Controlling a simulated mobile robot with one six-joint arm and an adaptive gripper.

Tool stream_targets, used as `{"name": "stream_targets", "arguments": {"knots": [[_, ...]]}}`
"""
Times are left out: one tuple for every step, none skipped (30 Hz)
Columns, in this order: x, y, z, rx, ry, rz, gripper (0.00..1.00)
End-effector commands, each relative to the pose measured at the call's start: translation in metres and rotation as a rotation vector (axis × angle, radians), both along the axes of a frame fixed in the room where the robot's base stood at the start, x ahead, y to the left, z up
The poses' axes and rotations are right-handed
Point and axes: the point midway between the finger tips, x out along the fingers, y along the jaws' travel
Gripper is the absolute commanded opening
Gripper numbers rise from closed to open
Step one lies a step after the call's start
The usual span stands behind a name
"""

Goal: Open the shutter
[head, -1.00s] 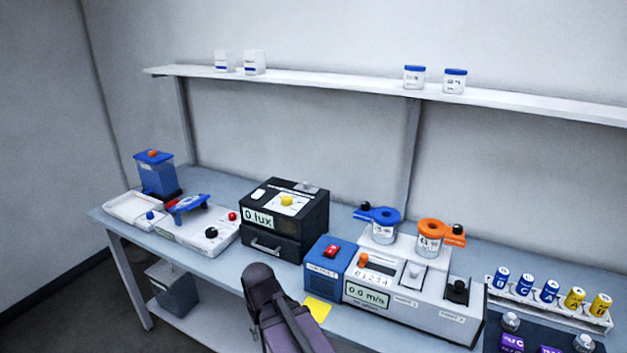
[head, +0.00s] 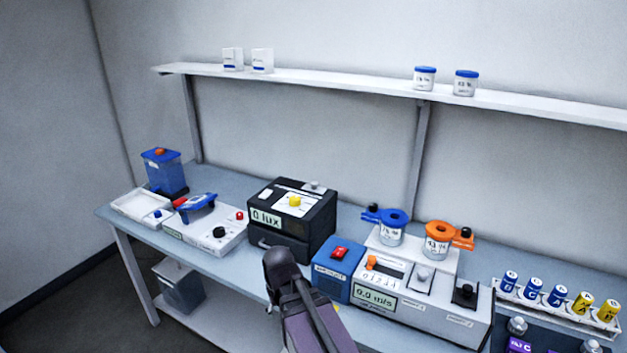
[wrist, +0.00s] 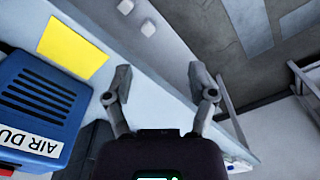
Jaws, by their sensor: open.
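The black box with the "0 lux" display (head: 266,219) stands at the middle of the bench in the head view. Its top has a white panel with a yellow knob (head: 294,202) and a grey knob (head: 315,186) behind it; I cannot tell which part is the shutter. My gripper (wrist: 160,78) is open and empty in the wrist view, above the bench's front edge, to the right of the blue "AIR DU..." box (wrist: 40,105). In the head view my arm hides most of the gripper.
Right of the black box are the blue box (head: 335,270) with a red switch and the white m/s instrument (head: 425,310) with jars behind. A white device (head: 205,237) and a tray (head: 140,206) lie left. A yellow note (wrist: 73,45) is near the bench edge.

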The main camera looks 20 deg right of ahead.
Motion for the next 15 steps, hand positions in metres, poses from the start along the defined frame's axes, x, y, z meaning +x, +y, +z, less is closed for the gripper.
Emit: {"name": "stream_targets", "arguments": {"knots": [[0.015, -0.005, 0.015, 0.002, -0.009, -0.005, 0.72], [0.022, -0.008, 0.020, 0.003, -0.016, -0.007, 0.72], [0.031, -0.012, 0.027, 0.004, -0.025, -0.010, 0.72], [0.039, -0.016, 0.033, 0.005, -0.032, -0.015, 0.72], [0.047, -0.020, 0.039, 0.006, -0.039, -0.019, 0.72], [0.058, -0.026, 0.047, 0.007, -0.050, -0.022, 0.72], [0.067, -0.030, 0.053, 0.008, -0.059, -0.025, 0.72], [0.075, -0.035, 0.059, 0.008, -0.066, -0.027, 0.72], [0.087, -0.041, 0.067, 0.009, -0.078, -0.030, 0.72], [0.095, -0.046, 0.074, 0.009, -0.087, -0.033, 0.72], [0.103, -0.051, 0.080, 0.010, -0.095, -0.036, 0.72], [0.114, -0.057, 0.088, 0.010, -0.107, -0.038, 0.72], [0.123, -0.062, 0.094, 0.010, -0.116, -0.040, 0.72], [0.131, -0.067, 0.100, 0.010, -0.124, -0.043, 0.72], [0.142, -0.075, 0.108, 0.010, -0.135, -0.047, 0.72]]}}
